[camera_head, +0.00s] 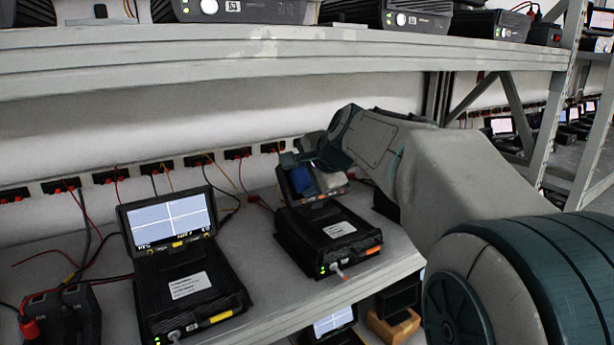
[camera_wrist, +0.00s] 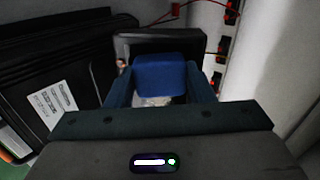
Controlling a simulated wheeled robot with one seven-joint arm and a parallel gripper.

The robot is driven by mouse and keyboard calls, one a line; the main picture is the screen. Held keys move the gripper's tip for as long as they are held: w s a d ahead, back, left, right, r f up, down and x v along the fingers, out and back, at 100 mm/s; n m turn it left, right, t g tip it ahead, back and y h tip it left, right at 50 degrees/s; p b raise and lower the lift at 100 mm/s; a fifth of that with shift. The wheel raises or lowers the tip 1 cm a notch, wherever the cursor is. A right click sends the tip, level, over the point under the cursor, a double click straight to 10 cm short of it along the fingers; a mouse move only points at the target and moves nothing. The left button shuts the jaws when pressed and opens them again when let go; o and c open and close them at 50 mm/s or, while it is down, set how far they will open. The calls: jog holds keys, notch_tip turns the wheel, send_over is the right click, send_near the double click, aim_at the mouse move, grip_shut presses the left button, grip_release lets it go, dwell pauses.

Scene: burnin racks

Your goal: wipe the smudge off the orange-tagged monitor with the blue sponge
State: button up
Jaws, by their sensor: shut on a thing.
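The orange-tagged monitor is a black unit (camera_head: 330,235) with a white label and an orange tag (camera_head: 374,250) on its front edge, standing on the shelf. Its raised screen (camera_head: 332,196) is partly hidden behind my gripper and the sponge. My gripper (camera_head: 308,178) is shut on the blue sponge (camera_head: 305,186) in front of the screen. In the wrist view the sponge (camera_wrist: 159,77) sits between the two fingers, against or very close to the dark screen frame (camera_wrist: 190,42). Whether it touches cannot be told. A pale greyish patch (camera_wrist: 155,101) shows below the sponge; I cannot tell whether it is the smudge.
A yellow-tagged monitor (camera_head: 185,285) with a lit screen stands to the left on the same shelf (camera_head: 270,290). Red and black sockets with cables (camera_head: 195,160) line the back wall. An upper shelf (camera_head: 270,55) with more units runs above. A metal upright (camera_head: 553,110) stands at right.

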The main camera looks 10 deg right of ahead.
jog(key=p+v, duration=0.1)
jog(key=v, duration=0.5)
jog(key=shift+r, duration=0.15)
dwell(0.3)
jog(key=p+v, duration=0.1)
jog(key=v, duration=0.2)
dwell(0.7)
